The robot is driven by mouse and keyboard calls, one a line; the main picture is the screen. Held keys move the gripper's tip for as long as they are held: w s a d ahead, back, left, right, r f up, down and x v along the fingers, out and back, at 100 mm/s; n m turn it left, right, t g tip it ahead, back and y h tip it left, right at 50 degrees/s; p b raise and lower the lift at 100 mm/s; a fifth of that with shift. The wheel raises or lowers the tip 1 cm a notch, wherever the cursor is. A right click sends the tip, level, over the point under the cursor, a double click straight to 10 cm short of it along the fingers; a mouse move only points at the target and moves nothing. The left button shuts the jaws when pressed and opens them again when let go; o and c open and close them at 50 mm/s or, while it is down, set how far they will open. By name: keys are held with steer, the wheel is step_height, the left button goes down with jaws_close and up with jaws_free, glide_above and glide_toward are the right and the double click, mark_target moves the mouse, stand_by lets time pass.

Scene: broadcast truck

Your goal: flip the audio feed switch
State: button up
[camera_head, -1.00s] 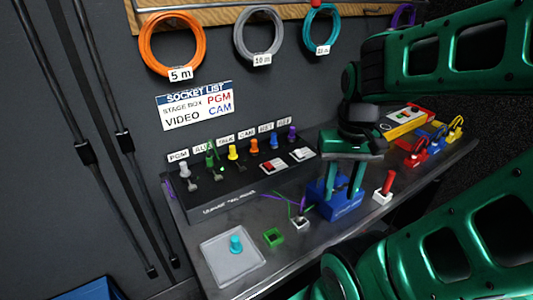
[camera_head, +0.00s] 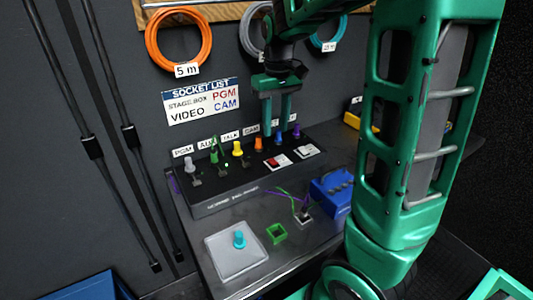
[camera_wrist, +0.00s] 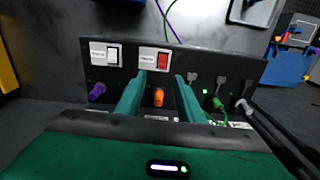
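The black switch panel (camera_head: 235,192) stands on the bench and has two rocker switches. The red switch (camera_head: 277,162) is left of the white switch (camera_head: 306,151); their labels are too small to read. In the wrist view the red switch (camera_wrist: 162,60) shows just beyond the fingertips, and the white switch (camera_wrist: 112,53) is to its left. My gripper (camera_head: 276,131) points down over the rear plug row, with its fingers apart. In the wrist view an orange plug (camera_wrist: 158,97) shows between the fingers; I cannot tell if they touch anything.
Upright plugs, including a yellow one (camera_head: 237,148) and a green one (camera_head: 213,155), line the panel's back. In front lie a grey tray (camera_head: 222,268) with a cyan knob, a green square frame (camera_head: 276,233) and a blue box (camera_head: 331,192). Cable coils (camera_head: 179,40) hang on the wall.

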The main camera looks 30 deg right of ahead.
mark_target(273, 161)
steer(key=f, duration=0.3)
steer(key=w+f, duration=0.1)
steer(key=f, duration=0.7)
steer(key=shift+w+a, duration=0.25)
steer(key=shift+a, duration=0.1)
steer(key=shift+r, duration=0.1)
jaws_close()
